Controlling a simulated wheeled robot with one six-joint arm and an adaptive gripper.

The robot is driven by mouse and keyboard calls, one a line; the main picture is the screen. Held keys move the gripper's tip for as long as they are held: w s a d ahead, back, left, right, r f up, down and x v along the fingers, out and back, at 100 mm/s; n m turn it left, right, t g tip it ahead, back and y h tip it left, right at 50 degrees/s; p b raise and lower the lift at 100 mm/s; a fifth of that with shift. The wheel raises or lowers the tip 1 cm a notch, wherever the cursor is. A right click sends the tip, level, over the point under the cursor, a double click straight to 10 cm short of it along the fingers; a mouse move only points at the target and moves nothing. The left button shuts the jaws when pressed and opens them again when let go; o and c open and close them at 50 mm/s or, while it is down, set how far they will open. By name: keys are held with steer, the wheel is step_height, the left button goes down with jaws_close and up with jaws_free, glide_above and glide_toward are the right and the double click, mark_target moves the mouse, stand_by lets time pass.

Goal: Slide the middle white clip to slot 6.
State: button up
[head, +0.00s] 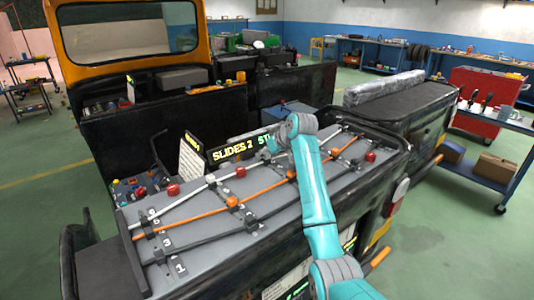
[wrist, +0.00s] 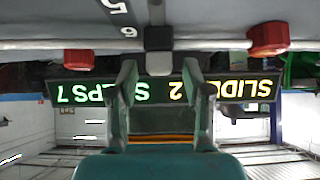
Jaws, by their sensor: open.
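In the wrist view a grey-and-black clip (wrist: 158,62) sits on the pale rail (wrist: 215,44), between two red blocks (wrist: 77,59) (wrist: 268,38). My gripper (wrist: 158,72) is open, with one finger on each side of the clip and gaps showing; contact is not clear. The white rail (head: 190,193) runs along the grey panel (head: 205,237) behind orange and black rails.
Orange (head: 262,191) and black (head: 210,238) rails carry more clips and red blocks. A red cabinet (head: 485,88) and blue shelf (head: 490,165) stand at right.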

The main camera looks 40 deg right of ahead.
steer(key=shift+s, duration=0.1)
steer(key=v, duration=1.1)
steer(key=shift+s+r, duration=0.25)
steer(key=shift+r, duration=0.05)
